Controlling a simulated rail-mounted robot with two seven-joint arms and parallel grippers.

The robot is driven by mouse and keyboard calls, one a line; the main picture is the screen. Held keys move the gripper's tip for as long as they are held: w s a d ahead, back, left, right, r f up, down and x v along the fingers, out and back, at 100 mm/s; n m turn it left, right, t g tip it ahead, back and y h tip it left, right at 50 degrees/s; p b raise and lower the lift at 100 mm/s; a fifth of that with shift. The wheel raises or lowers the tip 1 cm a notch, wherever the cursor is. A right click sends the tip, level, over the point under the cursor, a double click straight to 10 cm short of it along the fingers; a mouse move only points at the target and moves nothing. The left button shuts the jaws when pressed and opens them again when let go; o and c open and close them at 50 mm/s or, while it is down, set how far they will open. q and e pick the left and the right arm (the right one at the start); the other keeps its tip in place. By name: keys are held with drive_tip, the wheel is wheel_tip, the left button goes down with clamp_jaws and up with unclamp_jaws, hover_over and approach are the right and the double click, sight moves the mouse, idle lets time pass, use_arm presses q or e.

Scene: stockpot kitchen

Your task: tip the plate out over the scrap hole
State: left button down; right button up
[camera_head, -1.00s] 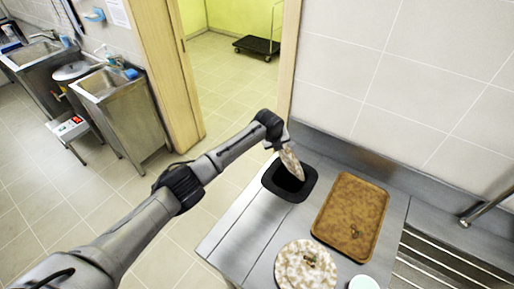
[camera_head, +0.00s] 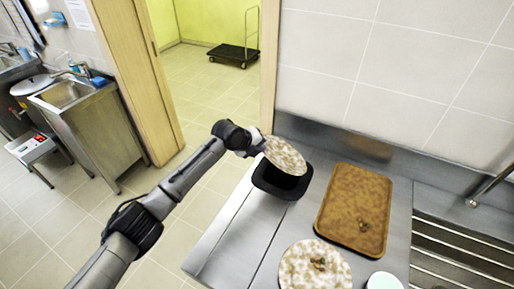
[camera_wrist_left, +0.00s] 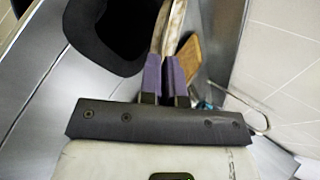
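My left gripper (camera_head: 262,144) is shut on the rim of a round, cream-and-brown speckled plate (camera_head: 287,156). The plate is tilted above the black-rimmed scrap hole (camera_head: 268,187), covering part of its far side, and no loose scraps show on its visible face. In the left wrist view the purple-padded fingers (camera_wrist_left: 165,78) pinch the plate (camera_wrist_left: 174,25), seen almost edge-on. The black scrap hole rim (camera_wrist_left: 88,50) is beside it there. A second speckled plate (camera_head: 295,270) with scraps lies on the counter. My right gripper is not in view.
A brown tray (camera_head: 350,195) with a few scraps lies right of the hole. A pale cup (camera_head: 384,281) stands near the second plate. The wall is behind the steel counter (camera_head: 232,240). A metal rack (camera_head: 455,255) is at right.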

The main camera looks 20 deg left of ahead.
use_arm(q)
drive_tip(key=shift+s+a+f+n+t+h+b, duration=0.15)
drive_tip(key=shift+f+t+h+b, duration=0.5)
drive_tip(key=shift+f+b, duration=1.35)
drive_tip(key=shift+a+f+n+t+h+b, duration=0.15)
drive_tip(key=shift+f+t+h+b, duration=0.75)
drive_tip(key=shift+b, duration=1.75)
drive_tip(key=shift+s+a+f+n+t+h+b, duration=0.1)
drive_tip(key=shift+f+n+t+h+b, duration=0.2)
drive_tip(key=shift+f+b, duration=1.8)
drive_tip(key=shift+f+t+h+b, duration=0.25)
drive_tip(key=shift+b, duration=1.05)
